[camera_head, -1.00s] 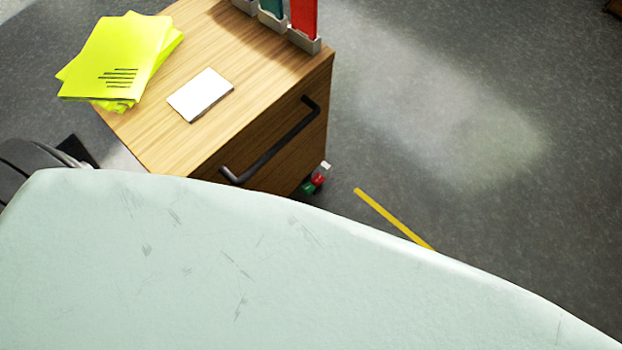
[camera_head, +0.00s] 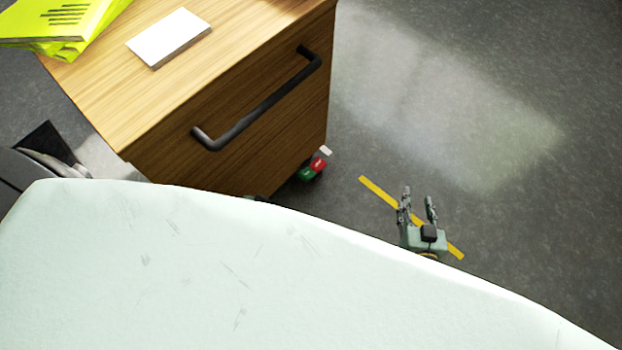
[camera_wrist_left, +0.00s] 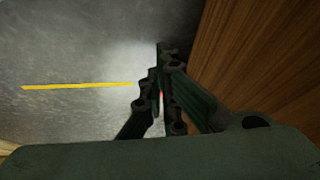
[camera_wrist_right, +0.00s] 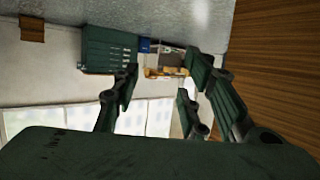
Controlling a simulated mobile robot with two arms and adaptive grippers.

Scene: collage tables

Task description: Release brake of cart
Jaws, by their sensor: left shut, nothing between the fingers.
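The cart (camera_head: 240,150) is a wooden cabinet with a black bar handle (camera_head: 262,103) on its front. At its lower right corner is a caster with a red pedal part (camera_head: 318,164) and a green one (camera_head: 307,174). My right gripper (camera_head: 418,203) is open and empty, low over the floor to the right of the caster and apart from it. In the right wrist view its fingers are spread beside the wood panel. My left gripper (camera_wrist_left: 161,50) is shut and empty beside the cart's wood side. A small red spot shows behind its fingers.
Yellow papers (camera_head: 62,25) and a white card (camera_head: 168,38) lie on the cart's top. A yellow strip (camera_head: 378,192) marks the grey floor (camera_head: 500,140), which is clear right of the cart. A pale rounded surface hides the lower head view.

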